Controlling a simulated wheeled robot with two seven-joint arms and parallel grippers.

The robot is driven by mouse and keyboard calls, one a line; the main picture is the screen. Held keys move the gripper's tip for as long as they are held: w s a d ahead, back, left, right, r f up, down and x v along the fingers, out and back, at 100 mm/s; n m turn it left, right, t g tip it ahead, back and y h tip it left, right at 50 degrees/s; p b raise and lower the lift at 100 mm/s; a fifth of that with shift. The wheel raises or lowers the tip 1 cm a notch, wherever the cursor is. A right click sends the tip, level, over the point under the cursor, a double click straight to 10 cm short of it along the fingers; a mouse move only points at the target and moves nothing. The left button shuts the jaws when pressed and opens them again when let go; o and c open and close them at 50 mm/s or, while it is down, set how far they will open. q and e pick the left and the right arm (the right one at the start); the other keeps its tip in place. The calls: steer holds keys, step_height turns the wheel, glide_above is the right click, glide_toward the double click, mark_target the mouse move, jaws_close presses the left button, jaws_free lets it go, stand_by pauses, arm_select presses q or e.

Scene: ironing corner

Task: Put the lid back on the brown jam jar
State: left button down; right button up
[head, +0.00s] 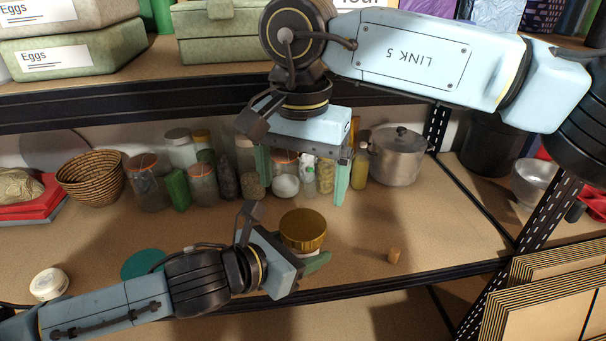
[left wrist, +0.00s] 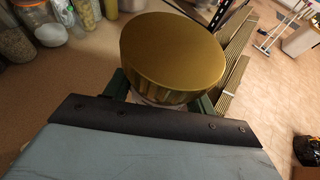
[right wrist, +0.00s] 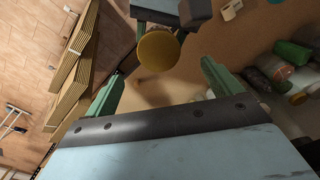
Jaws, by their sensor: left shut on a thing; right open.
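The jam jar (head: 309,253) is upright at the shelf's front, with a wide gold-brown lid (head: 303,229) on top of it. The lid hides most of the jar; only a pale strip shows below the rim. Whether the lid is fully seated I cannot tell. My left gripper (head: 316,263) is shut on the jar from the left, below the lid. In the left wrist view the lid (left wrist: 172,52) fills the space above the fingers. My right gripper (head: 302,182) is open and empty, above and behind the lid; in the right wrist view the lid (right wrist: 158,51) shows apart from its fingers.
Several jars and bottles (head: 202,182), a wicker basket (head: 90,178) and a metal pot (head: 397,160) stand at the back. A cork (head: 393,255) lies to the right, a teal disc (head: 143,264) and white lidded jar (head: 48,283) to the left. The upper shelf edge (head: 150,98) is overhead.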

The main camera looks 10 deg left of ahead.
mark_target(303, 223)
steer(key=shift+w+d+n, duration=0.1)
steer(key=shift+w+n, duration=0.05)
steer(key=shift+n, duration=0.65)
steer(key=shift+f, duration=4)
steer(key=c, duration=1)
steer(key=m, duration=1.3)
